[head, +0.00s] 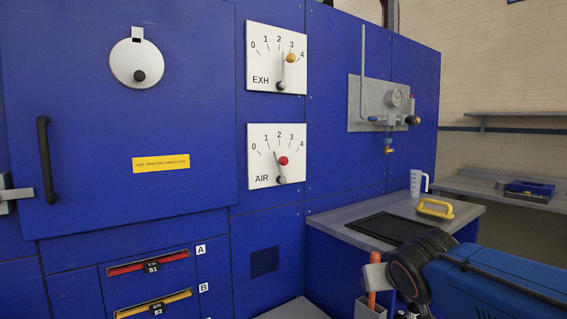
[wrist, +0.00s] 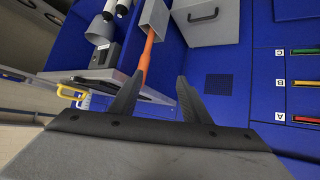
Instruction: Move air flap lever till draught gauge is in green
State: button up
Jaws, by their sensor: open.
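In the head view the AIR plate (head: 262,172) is a white dial marked 0 to 4 on the blue machine front. Its lever has a red knob (head: 283,160) and stands nearly upright, around the 2 mark. My gripper (wrist: 160,79) shows in the wrist view, open and empty, away from the lever. The lever is not in the wrist view.
Above is the EXH plate (head: 258,42) with a yellow-knobbed lever (head: 291,57). A bench (head: 465,211) with a black mat, a yellow-handled item (head: 435,207) and a white jug (head: 418,184) stands right. An orange-handled tool (wrist: 147,62) stands in a holder below. The space before the plates looks clear.

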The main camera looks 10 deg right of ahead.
aim_at(286, 160)
jog(key=w+a+r+n+t+y, duration=0.15)
jog(key=w+r+t, duration=0.25)
jog(key=w+r, duration=0.65)
jog(key=w+a+r+n+t+y, duration=0.1)
jog(key=w+r+n+t+y, duration=0.2)
jog(key=w+r, duration=0.7)
jog(key=w+a+r+y, duration=0.1)
jog(key=w+a, duration=0.3)
jog(key=w, duration=0.2)
jog(key=w+a+r+n+y, duration=0.1)
jog(key=w+a+y, duration=0.1)
jog(key=w, duration=0.4)
jog(key=w+a+r+n+y, duration=0.1)
jog(key=w+a+y, duration=0.1)
jog(key=w+a, duration=0.3)
jog(key=shift+w+a+r, duration=0.1)
jog(key=shift+w+a, duration=0.25)
jog(key=shift+w, duration=0.05)
jog(key=shift+c, duration=0.3)
grip_shut()
jog(key=shift+w+d+r+m+y, duration=0.15)
jog(key=shift+w+d+m, duration=0.15)
jog(key=shift+d+m, duration=0.6)
jog(key=shift+w+d+r+m+y, duration=0.1)
jog(key=shift+w+d+m, duration=0.3)
jog(key=shift+m, duration=0.75)
jog(key=shift+s+d, duration=0.1)
